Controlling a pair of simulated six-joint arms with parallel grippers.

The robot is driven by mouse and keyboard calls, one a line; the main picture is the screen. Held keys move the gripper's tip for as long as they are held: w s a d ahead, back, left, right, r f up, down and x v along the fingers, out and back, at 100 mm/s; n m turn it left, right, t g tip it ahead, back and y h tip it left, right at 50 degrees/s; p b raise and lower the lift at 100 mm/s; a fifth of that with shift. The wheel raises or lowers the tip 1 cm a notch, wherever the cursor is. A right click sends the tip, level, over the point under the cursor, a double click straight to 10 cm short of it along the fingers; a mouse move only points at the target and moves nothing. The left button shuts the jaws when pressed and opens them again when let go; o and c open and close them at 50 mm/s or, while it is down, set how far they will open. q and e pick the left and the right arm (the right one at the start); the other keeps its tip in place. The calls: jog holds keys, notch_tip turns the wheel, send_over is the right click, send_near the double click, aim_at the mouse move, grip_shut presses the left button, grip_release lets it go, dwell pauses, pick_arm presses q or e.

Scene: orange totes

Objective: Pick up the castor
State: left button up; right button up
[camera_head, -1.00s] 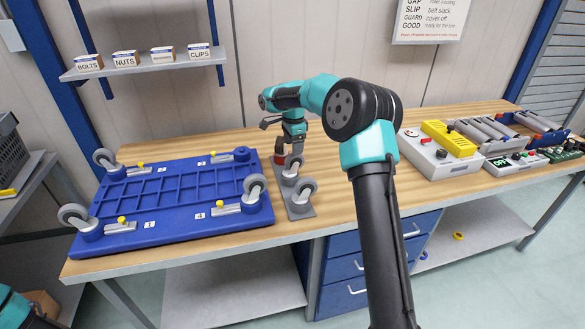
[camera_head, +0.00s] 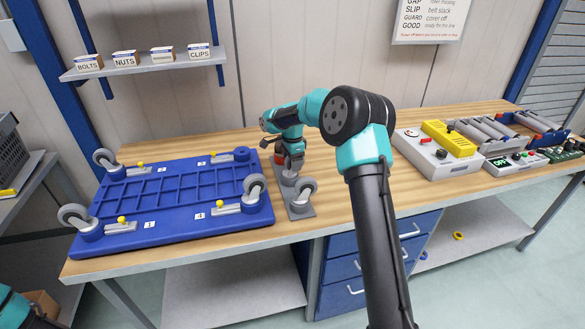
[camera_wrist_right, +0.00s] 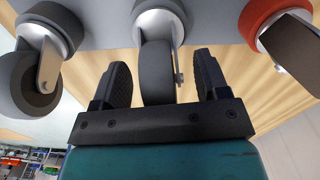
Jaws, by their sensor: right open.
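A grey plate (camera_head: 301,212) on the bench carries a row of castors. The nearest castor (camera_head: 304,187) has a grey wheel, and the farthest castor (camera_head: 279,157) is red-orange. My right gripper (camera_head: 291,168) is over the middle castor (camera_head: 289,178), hiding much of it in the head view. In the right wrist view, my open fingers (camera_wrist_right: 160,75) stand on either side of the middle castor's grey wheel (camera_wrist_right: 156,72), with gaps visible. The other grey castor (camera_wrist_right: 35,62) is at left there, and the red one (camera_wrist_right: 278,20) at right. My left gripper is out of view.
A blue slotted base (camera_head: 165,225) with castors at its corners lies left of the plate. A grey box with a yellow top (camera_head: 440,152) and rollers stand at right. A shelf (camera_head: 145,68) with small boxes hangs behind. Bare wood lies right of the plate.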

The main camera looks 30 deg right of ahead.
jog(key=shift+f, duration=0.2)
dwell(0.3)
jog(key=shift+r, duration=0.1)
grip_shut()
dwell(0.4)
notch_tip(320, 180, up, 10)
dwell(0.7)
